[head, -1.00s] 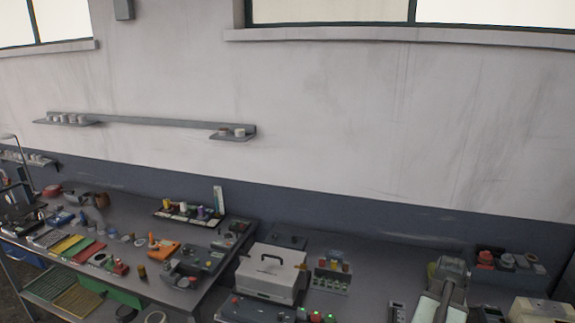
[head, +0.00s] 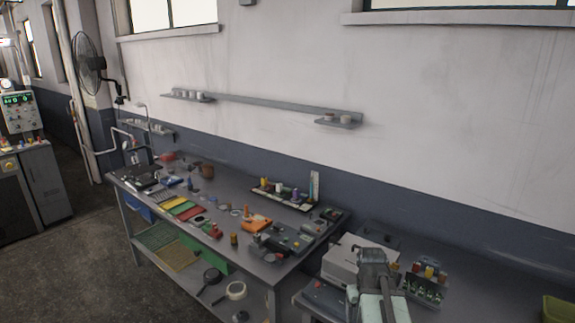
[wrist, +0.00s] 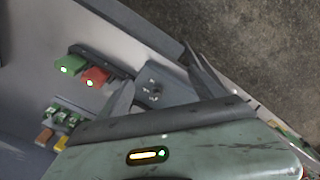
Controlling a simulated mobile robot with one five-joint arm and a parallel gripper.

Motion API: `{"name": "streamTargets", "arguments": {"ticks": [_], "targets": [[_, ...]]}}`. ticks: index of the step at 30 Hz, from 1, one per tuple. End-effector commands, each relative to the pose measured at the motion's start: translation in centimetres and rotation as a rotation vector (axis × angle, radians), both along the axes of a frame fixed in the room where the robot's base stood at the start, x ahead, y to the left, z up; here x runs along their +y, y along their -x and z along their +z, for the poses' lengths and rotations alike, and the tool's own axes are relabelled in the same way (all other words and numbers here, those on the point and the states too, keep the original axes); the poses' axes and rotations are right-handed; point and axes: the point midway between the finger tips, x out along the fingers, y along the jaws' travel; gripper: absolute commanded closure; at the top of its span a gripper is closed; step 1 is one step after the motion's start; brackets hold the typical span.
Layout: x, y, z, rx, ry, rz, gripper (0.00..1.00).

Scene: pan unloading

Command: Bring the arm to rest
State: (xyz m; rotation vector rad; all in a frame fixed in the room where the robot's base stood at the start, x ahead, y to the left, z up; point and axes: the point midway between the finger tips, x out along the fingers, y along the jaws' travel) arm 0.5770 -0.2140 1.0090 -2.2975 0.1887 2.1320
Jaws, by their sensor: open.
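My gripper (wrist: 160,68) shows in the wrist view with its two dark pointed fingers spread apart. Nothing is between them. Below and beyond the fingers are a grey bench surface and, to the upper right, the floor. In the head view my arm (head: 374,285) reaches up from the bottom edge, right of centre, in front of a pale box. The fingers cannot be made out there.
A long grey workbench (head: 225,211) with many small tools and parts stands at the left. A dark pan (head: 211,277) lies on its lower shelf. The pale box (head: 343,262) is close by my arm. Open floor (head: 75,265) lies at left.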

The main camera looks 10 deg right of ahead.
Motion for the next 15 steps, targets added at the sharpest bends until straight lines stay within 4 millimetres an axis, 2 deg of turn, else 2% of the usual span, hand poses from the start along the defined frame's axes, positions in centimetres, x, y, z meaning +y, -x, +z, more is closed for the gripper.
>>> {"name": "streamTargets", "arguments": {"ticks": [1, 3, 6, 7, 10, 12, 15], "targets": [[4.5, -1.0, -1.2, 0.005, -0.008, 0.066, 0.23], [10.0, -1.8, -1.9, 0.012, -0.021, 0.134, 0.23], [16.4, -1.8, -2.6, 0.025, -0.037, 0.203, 0.23], [17.9, -1.7, -2.7, 0.031, -0.041, 0.214, 0.23], [21.3, -0.8, -3.0, 0.047, -0.06, 0.217, 0.23], [21.2, 0.3, -2.8, 0.069, -0.08, 0.133, 0.23], [21.7, 0.3, -2.7, 0.077, -0.084, 0.091, 0.23]]}}
